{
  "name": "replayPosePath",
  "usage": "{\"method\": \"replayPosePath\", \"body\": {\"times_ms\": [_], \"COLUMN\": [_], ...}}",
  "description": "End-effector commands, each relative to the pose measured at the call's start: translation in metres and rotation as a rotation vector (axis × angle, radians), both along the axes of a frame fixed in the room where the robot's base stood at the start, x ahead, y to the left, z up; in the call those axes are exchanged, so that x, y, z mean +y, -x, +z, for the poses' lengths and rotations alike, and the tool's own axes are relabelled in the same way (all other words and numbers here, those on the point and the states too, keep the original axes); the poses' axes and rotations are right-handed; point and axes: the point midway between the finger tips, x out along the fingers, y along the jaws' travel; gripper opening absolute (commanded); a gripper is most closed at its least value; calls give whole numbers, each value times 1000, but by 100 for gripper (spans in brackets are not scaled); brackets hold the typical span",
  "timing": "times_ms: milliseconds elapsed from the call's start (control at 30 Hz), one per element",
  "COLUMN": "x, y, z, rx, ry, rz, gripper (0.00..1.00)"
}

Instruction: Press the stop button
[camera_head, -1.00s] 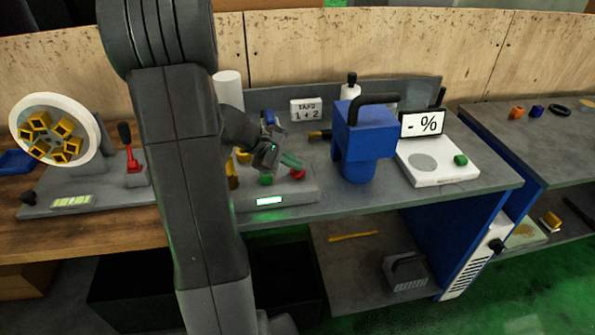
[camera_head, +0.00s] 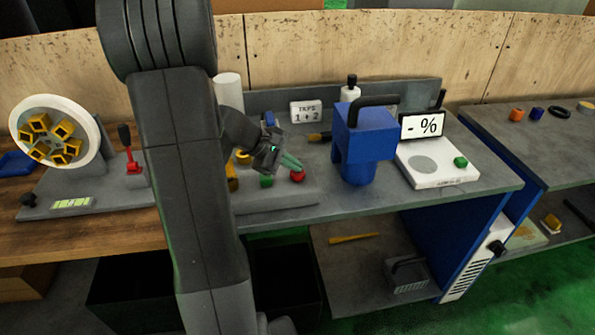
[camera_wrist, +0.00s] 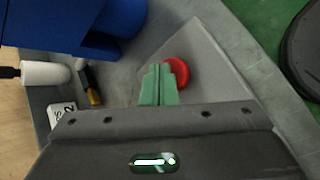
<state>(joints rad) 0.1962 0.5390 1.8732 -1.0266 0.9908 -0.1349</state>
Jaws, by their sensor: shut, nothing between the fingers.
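The red stop button (camera_head: 297,176) sits on the sloped grey control panel (camera_head: 290,199), to the right of a green button (camera_head: 266,181). My gripper (camera_head: 299,166) is shut and empty, with its green fingertips at the top of the red button. They look to be touching it. In the wrist view the shut fingertips (camera_wrist: 163,70) overlap the left part of the red button (camera_wrist: 179,73). The rest of the button shows beside them. The panel's display is dark.
A blue machine with a black handle (camera_head: 365,140) stands to the right of the panel. Behind is a small sign reading 1 + 2 (camera_head: 306,111). A scale (camera_head: 440,172) is further right. A round drum with yellow pieces (camera_head: 90,125) stands at left.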

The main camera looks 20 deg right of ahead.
Motion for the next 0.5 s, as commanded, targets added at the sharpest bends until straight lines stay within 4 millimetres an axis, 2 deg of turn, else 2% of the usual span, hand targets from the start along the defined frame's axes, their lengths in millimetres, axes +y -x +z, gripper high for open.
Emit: {"method": "replayPosePath", "body": {"times_ms": [167,500], "x": [0,0], "y": [0,0], "z": [12,12], "rx": [-1,-1], "ry": [0,1], "rz": [-1,0], "gripper": [0,0]}}
